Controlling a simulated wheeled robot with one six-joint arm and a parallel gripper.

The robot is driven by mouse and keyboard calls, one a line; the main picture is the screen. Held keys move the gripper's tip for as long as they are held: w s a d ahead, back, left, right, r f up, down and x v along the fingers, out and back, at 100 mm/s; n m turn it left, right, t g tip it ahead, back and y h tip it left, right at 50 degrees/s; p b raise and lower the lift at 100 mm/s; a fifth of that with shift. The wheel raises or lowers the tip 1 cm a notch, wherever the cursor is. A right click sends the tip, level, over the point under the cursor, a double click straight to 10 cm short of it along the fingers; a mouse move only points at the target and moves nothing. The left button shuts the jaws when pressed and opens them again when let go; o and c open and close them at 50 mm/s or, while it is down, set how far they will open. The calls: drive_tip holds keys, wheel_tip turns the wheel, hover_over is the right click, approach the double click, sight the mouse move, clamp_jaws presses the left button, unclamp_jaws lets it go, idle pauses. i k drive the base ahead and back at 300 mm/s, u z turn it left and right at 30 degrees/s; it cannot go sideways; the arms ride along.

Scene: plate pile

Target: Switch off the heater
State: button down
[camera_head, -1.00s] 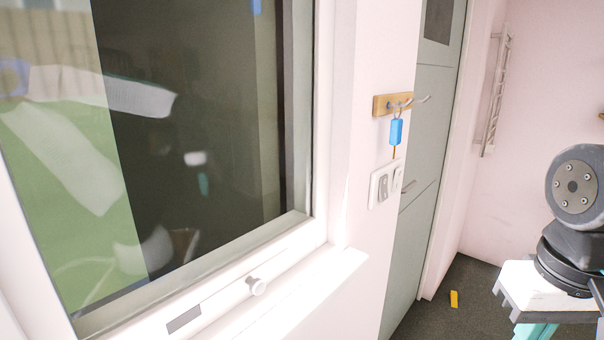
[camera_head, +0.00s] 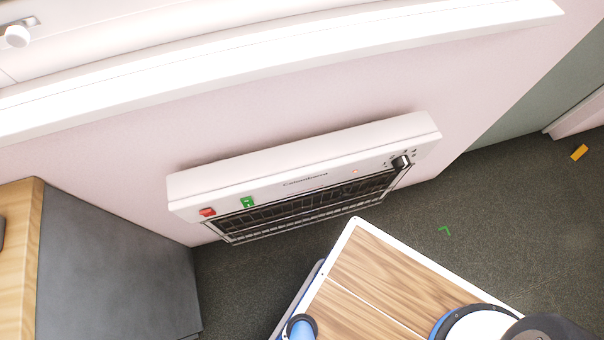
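The heater (camera_head: 300,160) is a long white panel on the pink wall below the window sill, with a dark grille along its front. A red switch (camera_head: 207,212) and a green switch (camera_head: 248,202) sit at its left end. A black knob (camera_head: 401,162) sits at its right end. A small orange-red light (camera_head: 355,171) glows beside the knob. I cannot tell the position of either switch or the knob's setting. My gripper is not in view.
A grey cabinet (camera_head: 110,265) with a wooden top stands at the left, close to the heater. The white window sill (camera_head: 280,60) runs above. Dark carpet (camera_head: 490,205) is open at the right, with a yellow piece (camera_head: 579,152) and a green mark (camera_head: 445,231) on it.

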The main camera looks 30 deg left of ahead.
sight(206, 213)
drive_tip(key=u, duration=0.3)
drive_tip(key=i, duration=0.35)
drive_tip(key=u, duration=1.3)
